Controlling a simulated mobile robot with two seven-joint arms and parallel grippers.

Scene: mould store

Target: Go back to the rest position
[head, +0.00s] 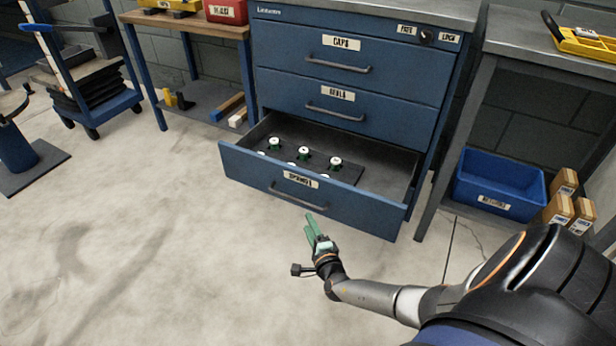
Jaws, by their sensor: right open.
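My right gripper (309,224) has green fingers and shows in the head view just in front of the pulled-out bottom drawer (393,215) of the blue cabinet. It is open, and I see nothing held in it. The fingers point up and away toward the drawer front, below its handle (298,199) in the picture. Whether they touch the drawer front I cannot tell. My right arm comes in from the lower right. My left gripper is not in view.
The open drawer holds several green-and-white parts on a dark insert (349,171). The upper drawers (355,65) are shut. A cart (108,107) stands at the left. Floor (150,220) at left is clear.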

